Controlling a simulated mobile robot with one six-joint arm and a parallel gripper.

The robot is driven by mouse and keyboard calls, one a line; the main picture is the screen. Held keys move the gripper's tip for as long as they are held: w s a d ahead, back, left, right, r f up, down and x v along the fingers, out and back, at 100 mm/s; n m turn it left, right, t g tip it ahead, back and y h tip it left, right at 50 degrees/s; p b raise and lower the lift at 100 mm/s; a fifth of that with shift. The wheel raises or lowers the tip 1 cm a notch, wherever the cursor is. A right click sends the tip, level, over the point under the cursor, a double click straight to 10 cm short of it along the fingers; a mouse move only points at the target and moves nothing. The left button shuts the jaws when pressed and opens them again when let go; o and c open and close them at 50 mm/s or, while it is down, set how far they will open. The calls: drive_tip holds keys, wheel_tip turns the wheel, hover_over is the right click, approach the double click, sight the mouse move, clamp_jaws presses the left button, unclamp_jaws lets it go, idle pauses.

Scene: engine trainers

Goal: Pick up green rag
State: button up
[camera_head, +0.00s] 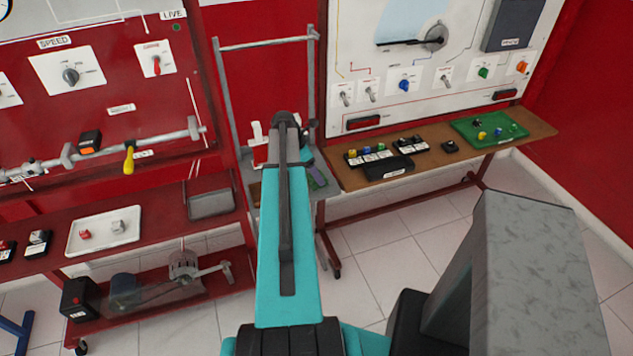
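A flat green piece (482,130) lies on the right end of the wooden bench, with small blue and yellow items on it. My arm reaches forward up the middle of the view, toward the cart. My gripper cannot be made out; the far end of the arm hides that area.
The wooden bench (360,181) holds black switch blocks (380,152) under a white control panel. The grey cart (240,162) with an upright frame stands between this bench and the red bench. A white tray (103,246) sits on the red bench. The tiled floor at lower right is partly clear.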

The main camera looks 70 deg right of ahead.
drive_tip(key=shift+p+x, duration=0.6)
drive_tip(key=shift+x, duration=1.25)
drive_tip(key=shift+w, duration=0.1)
drive_tip(key=c, duration=1.1)
drive_tip(key=shift+r, duration=0.1)
drive_tip(key=shift+r+b, duration=0.7)
drive_tip(key=shift+r, duration=0.45)
drive_tip(key=w+a+b, duration=0.1)
drive_tip(key=a, duration=0.4)
drive_tip(key=w+a+r+b, duration=0.1)
drive_tip(key=a, duration=0.4)
drive_tip(key=w+a+r+b, duration=0.1)
drive_tip(key=a+b, duration=0.1)
drive_tip(key=a, duration=0.3)
drive_tip(key=shift+w+a+r, duration=0.1)
drive_tip(key=shift+a+r, duration=0.1)
drive_tip(key=shift+a, duration=0.15)
